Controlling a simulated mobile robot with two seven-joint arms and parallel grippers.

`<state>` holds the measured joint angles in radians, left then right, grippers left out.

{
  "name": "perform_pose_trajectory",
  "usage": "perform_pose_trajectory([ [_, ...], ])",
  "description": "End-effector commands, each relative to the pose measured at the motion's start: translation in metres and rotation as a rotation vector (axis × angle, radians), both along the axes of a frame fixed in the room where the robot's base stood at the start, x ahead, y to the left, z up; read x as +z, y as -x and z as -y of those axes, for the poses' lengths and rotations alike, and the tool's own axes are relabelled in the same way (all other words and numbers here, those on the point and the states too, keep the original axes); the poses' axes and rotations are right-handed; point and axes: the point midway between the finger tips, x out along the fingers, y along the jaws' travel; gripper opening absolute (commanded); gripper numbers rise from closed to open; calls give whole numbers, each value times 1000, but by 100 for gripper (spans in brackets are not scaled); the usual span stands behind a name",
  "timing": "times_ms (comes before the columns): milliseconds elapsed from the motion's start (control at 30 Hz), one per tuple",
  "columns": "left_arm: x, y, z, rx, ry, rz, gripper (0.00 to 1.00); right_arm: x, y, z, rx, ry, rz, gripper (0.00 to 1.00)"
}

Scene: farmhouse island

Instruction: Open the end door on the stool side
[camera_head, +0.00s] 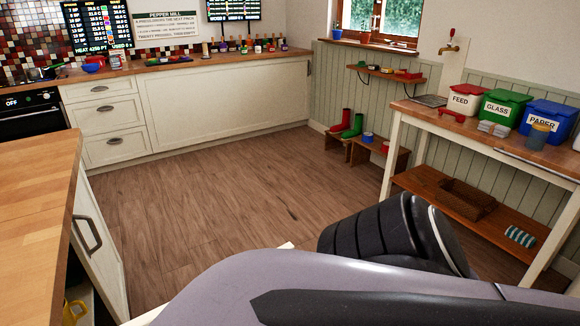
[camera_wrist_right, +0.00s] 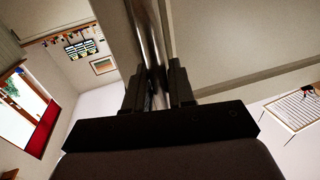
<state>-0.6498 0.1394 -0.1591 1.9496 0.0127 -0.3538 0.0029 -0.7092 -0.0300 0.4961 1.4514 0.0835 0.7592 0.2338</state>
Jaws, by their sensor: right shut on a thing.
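My right gripper (camera_wrist_right: 160,82) shows in the right wrist view with its two dark fingers shut on a shiny metal bar handle (camera_wrist_right: 150,35). Pale panel surfaces lie behind and beside the bar. In the head view my right arm covers the lower middle and hides that gripper and its handle. The wooden-topped island (camera_head: 35,215) is at the left. A cream panel with a dark bow handle (camera_head: 88,236) shows on it. My left gripper is out of view.
The wooden floor (camera_head: 215,190) is clear between the island and the far cabinets (camera_head: 225,95). A wooden bench (camera_head: 480,135) with feed, glass and paper bins stands at the right. Red and green boots (camera_head: 347,123) stand by the wall.

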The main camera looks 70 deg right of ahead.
Motion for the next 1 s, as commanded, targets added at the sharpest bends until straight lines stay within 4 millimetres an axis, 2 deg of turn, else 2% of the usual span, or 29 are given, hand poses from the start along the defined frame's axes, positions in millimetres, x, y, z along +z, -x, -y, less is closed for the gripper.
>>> perform_pose_trajectory([
  [367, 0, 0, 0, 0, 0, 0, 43, 0, 0, 0, -1, 1, 2, 0],
  [400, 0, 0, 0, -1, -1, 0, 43, 0, 0, 0, -1, 1, 2, 30],
  [433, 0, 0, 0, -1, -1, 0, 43, 0, 0, 0, -1, 1, 2, 40],
  [767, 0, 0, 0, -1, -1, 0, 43, 0, 2, -1, -1, 0, 0, 41],
  [867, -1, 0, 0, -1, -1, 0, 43, -1, 10, -5, -2, -1, -2, 41],
  [1000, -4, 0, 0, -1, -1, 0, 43, -2, 31, -16, -2, -2, -4, 41],
])
